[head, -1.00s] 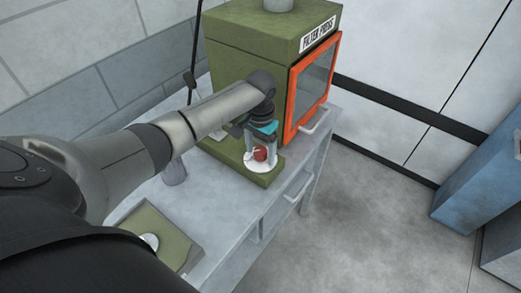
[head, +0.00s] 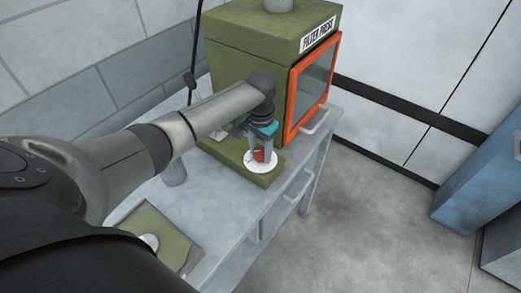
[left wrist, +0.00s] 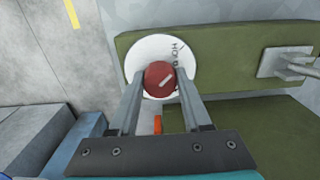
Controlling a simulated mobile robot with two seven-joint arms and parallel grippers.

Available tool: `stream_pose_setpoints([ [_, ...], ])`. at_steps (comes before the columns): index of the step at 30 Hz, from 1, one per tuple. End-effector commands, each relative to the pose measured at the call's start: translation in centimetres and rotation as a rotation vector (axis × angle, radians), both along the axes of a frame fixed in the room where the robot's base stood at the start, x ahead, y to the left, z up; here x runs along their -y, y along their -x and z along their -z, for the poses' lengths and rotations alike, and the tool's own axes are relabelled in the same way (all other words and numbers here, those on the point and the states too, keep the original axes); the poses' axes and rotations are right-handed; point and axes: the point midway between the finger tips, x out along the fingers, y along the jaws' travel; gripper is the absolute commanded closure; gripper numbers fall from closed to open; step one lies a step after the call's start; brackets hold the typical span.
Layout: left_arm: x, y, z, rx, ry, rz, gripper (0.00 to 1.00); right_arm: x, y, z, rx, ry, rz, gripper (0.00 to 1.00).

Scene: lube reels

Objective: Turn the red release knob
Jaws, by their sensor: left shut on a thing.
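The red release knob (left wrist: 159,78) sits in the middle of a white round dial plate (left wrist: 133,58) with dark lettering. A pale pointer mark on the knob slants up to the right in the left wrist view. In the head view the knob (head: 258,155) shows partly, behind the fingers, on its white plate (head: 262,167) at the front of the green base. My left gripper (left wrist: 160,88) is shut on the knob, one finger on each side; it also shows in the head view (head: 262,155), reaching down from above. My right gripper is not in view.
The green filter press (head: 245,55) with an orange-framed door (head: 310,85) stands behind the knob on a grey table (head: 222,205). A green tray (head: 165,238) with a white disc lies nearer. A blue cabinet (head: 480,190) stands at right beyond open floor.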

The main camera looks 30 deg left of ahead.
Motion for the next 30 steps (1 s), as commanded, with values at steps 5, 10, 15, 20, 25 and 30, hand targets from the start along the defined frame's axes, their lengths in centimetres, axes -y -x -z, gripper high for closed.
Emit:
stream_pose_setpoints([
  [5,0.0,0.0,-0.2,0.0,-0.001,0.03,1.0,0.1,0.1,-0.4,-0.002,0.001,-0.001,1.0],
  [10,0.0,0.0,-0.3,0.0,0.0,0.11,1.0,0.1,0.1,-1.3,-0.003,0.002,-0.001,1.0],
  [15,0.0,0.0,-0.4,-0.001,0.001,0.241,1.0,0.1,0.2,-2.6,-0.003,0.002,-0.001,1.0],
  [20,0.0,0.0,-0.4,0.0,0.001,0.39,1.0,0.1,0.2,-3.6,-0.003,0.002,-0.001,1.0],
  [25,0.0,-0.1,-0.3,0.001,0.001,0.552,1.0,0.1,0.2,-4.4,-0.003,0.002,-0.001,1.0],
  [30,0.0,-0.1,-0.2,0.002,0.001,0.714,1.0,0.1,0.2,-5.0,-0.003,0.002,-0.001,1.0],
])
